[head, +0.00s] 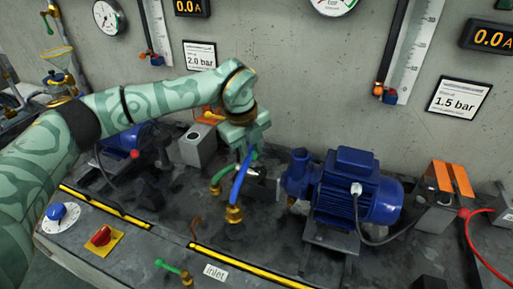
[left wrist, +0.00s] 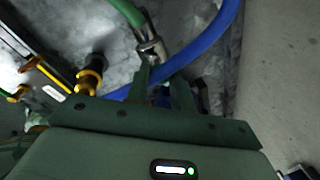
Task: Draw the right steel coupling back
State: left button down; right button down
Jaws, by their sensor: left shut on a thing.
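The right steel coupling (head: 257,172) is a short bright metal piece left of the blue pump, below my left gripper. It also shows in the left wrist view (left wrist: 152,47), at the ends of the fingers. My right gripper is out of view.
The blue pump (head: 357,190) stands right of the coupling, with a grey box (head: 438,203) beyond it. Another grey box (head: 197,148) stands to the left. A yellow strip (head: 240,266), an inlet label (head: 215,272) and a red knob (head: 102,236) lie along the front.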

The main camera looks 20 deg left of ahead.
pick_arm(q)
jog(key=c, duration=1.2)
grip_release()
jog(key=shift+a, duration=0.35)
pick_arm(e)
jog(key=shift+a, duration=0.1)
pick_arm(q)
jog(key=shift+r, duration=0.25)
notch_tip(320, 180, up, 15)
jog(key=s+a+p, duration=0.1)
jog(key=s+p, duration=0.1)
jog(key=p, duration=0.3)
jog(key=shift+s+a+r, duration=0.2)
jog(key=shift+s+a, duration=0.05)
jog(key=shift+s, duration=0.1)
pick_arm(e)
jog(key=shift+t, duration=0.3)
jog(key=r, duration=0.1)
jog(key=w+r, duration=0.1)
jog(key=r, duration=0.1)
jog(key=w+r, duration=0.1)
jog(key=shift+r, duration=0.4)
